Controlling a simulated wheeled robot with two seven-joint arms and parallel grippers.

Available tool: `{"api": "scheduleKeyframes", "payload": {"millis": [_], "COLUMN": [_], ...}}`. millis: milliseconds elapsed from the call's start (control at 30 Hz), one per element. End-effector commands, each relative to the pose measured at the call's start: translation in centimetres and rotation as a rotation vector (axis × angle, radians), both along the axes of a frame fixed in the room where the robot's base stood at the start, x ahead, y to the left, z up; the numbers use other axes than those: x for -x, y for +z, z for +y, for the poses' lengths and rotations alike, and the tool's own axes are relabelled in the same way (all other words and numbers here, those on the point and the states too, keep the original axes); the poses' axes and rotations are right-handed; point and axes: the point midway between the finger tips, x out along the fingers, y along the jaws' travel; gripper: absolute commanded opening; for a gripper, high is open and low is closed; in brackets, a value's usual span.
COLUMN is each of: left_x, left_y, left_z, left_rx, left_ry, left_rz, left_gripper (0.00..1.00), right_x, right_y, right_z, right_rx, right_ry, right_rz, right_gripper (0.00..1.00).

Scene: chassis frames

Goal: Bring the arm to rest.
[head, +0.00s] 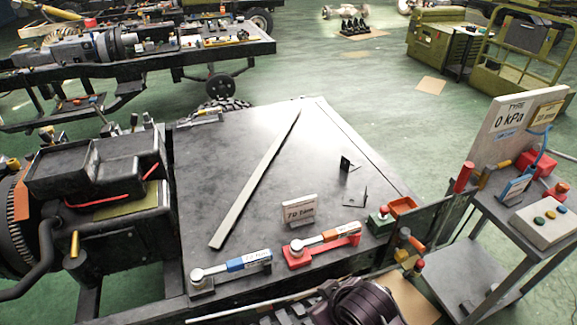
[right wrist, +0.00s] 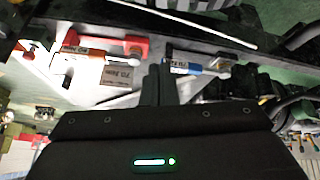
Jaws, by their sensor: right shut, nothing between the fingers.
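My right gripper (right wrist: 160,84) shows in the right wrist view, its dark fingers together with nothing between them. It appears apart from the tabletop, which shows beyond it upside down. In that view the red-cradled wrench (right wrist: 110,46) is left of the fingers and the blue-handled wrench (right wrist: 200,66) is right of them. In the head view I cannot make out the right gripper's fingers. My left gripper is in neither view.
The grey worktable (head: 215,160) carries a long metal strip (head: 255,180), a "70 N·m" sign (head: 299,210), a blue-handled wrench (head: 232,265), a red-cradled wrench (head: 322,245) and small brackets (head: 347,165).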

Motion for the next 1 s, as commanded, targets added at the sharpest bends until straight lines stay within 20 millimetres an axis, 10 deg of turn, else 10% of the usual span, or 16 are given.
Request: {"api": "scheduleKeyframes", "payload": {"millis": [467,1000], "left_x": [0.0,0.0], "left_y": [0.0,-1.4], "left_z": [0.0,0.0], "left_rx": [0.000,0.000], "left_ry": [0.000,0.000], "left_rz": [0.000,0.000], "left_gripper": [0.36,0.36], "right_x": [7.4,5.4], "right_y": [0.8,-15.7], "right_z": [-12.1,-11.5], "right_rx": [0.012,0.029], "right_ry": [-0.453,-0.437], "right_rz": [0.238,0.290], "right_gripper": [0.00,0.00]}}
